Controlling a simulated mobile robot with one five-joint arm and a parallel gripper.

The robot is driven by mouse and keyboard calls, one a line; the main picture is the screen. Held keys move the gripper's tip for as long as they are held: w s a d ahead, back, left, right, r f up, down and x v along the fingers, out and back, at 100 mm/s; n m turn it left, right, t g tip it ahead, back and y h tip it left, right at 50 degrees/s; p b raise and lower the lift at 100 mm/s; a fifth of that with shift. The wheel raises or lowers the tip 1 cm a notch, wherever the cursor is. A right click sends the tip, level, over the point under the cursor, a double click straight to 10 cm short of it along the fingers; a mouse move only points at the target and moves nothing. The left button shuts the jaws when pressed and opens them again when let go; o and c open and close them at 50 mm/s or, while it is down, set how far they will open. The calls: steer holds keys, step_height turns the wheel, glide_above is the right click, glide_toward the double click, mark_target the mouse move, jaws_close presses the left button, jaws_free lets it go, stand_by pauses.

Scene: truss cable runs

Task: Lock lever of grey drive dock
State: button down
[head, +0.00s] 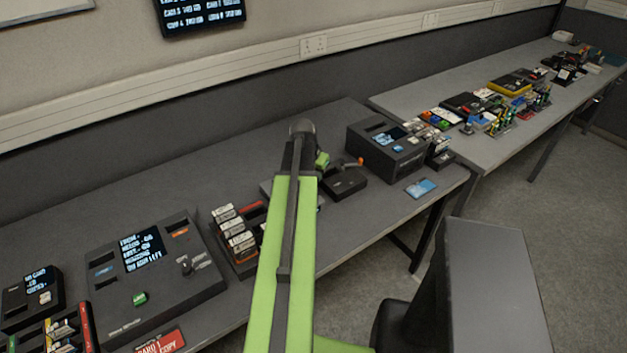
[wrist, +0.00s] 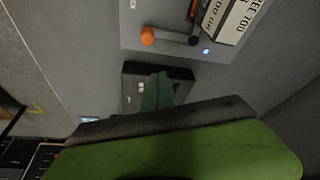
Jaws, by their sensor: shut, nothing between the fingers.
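The grey drive dock (wrist: 180,12) is at the top of the wrist view. Its lever (wrist: 170,37) has an orange knob at the left end of a dark rod lying across the dock face. A labelled drive (wrist: 228,18) sits beside it, with a small lit lamp nearby. My gripper (wrist: 160,76) is shut and empty, its tips below the lever in the picture and apart from it. The tips overlap a black box in that view.
A small black unit (head: 346,181) stands just right of my arm, with a dark box with a screen (head: 388,148) behind it. A rack of cartridges (head: 236,235) and a large console (head: 150,270) are to the left. Bare table lies behind the arm.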

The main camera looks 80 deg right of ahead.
steer(key=p+v, duration=0.5)
steer(key=v, duration=0.3)
steer(key=shift+p, duration=0.3)
steer(key=shift+a, duration=0.1)
